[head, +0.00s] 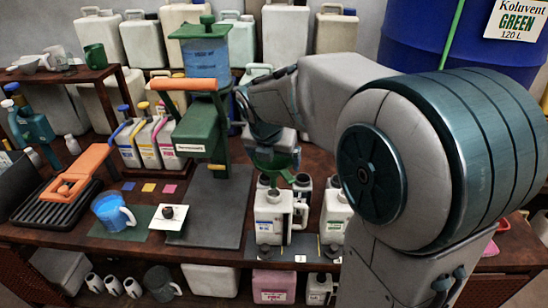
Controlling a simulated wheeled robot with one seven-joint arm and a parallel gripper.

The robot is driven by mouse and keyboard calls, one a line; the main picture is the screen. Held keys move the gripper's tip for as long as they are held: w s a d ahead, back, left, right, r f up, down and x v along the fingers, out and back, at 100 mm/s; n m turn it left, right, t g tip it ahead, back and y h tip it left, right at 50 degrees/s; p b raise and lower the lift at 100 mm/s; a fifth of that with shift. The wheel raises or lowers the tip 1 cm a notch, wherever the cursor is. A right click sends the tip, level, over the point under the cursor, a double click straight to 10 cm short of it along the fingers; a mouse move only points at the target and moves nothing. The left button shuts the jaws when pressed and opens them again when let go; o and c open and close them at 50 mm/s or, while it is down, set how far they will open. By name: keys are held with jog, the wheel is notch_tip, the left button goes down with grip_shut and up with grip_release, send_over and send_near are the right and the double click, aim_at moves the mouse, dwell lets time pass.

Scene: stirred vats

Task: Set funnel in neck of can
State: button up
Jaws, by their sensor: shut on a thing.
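My gripper (271,148) points down right of the green machine and is shut on a green funnel (272,164). The funnel is upright, wide mouth up, and its rim is partly covered by the gripper. The white can (270,222) with a blue-green label stands on the table directly below. The funnel's narrow lower end lines up with the can's dark neck (273,195) in the picture. I cannot tell whether the spout is inside the neck or just above or in front of it.
Another white can (335,217) stands to the right, partly behind my arm. A green dispensing machine (202,128) with an orange handle stands on the left. A blue mug (112,212) sits on a green mat. Dark-capped containers stand close behind the can.

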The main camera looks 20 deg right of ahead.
aim_at(274, 178)
jog(key=shift+f+b, duration=1.7)
jog(key=shift+f, duration=1.3)
jog(key=shift+w+d+p, duration=0.1)
jog(key=shift+p, duration=0.3)
jog(key=shift+f, duration=0.4)
jog(key=o, duration=0.7)
